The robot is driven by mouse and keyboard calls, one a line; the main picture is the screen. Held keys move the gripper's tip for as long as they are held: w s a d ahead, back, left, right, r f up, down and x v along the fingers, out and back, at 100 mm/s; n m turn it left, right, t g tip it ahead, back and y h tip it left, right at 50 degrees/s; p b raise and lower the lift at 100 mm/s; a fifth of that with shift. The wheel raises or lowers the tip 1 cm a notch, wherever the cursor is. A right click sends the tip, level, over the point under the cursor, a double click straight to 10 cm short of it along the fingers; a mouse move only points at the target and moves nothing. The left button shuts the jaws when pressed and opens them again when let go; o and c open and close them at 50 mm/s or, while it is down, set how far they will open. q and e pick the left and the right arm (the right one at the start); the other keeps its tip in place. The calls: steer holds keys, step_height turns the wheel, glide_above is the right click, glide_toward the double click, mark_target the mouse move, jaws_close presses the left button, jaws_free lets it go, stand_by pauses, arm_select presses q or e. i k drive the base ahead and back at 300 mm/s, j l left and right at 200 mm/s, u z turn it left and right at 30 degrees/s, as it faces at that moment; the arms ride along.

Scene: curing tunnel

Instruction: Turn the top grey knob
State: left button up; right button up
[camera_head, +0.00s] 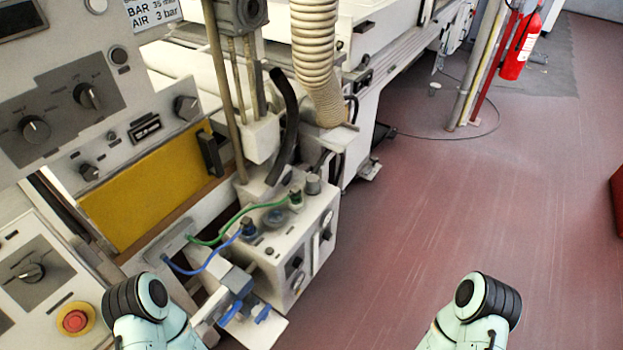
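Several dark grey knobs show on the pale machine panels at the left. On the upper panel, one knob (87,96) sits at the right and is the highest of them, and a second knob (34,128) sits lower to its left. Another knob (187,107) protrudes at the right end of the strip below. A smaller knob (89,172) is on that strip's left. A further knob (30,272) is on the lower panel. Only pale green and black links of my two arms show at the bottom edge; neither gripper is in view.
A red button (75,320) with a yellow ring is at lower left. A yellow panel (160,188) lies below the knob strip. A white box (297,250) with green and blue hoses juts out. The reddish floor (470,210) is clear at right.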

mark_target(313, 180)
steer(key=l+u, duration=0.1)
steer(key=u, duration=0.6)
steer(key=i+l+u, duration=0.1)
steer(key=l+u, duration=0.75)
steer(key=k+l+u, duration=0.1)
steer(key=l, duration=0.5)
steer(key=l+u, duration=0.15)
steer(key=l, duration=0.4)
steer(key=i+l, duration=0.2)
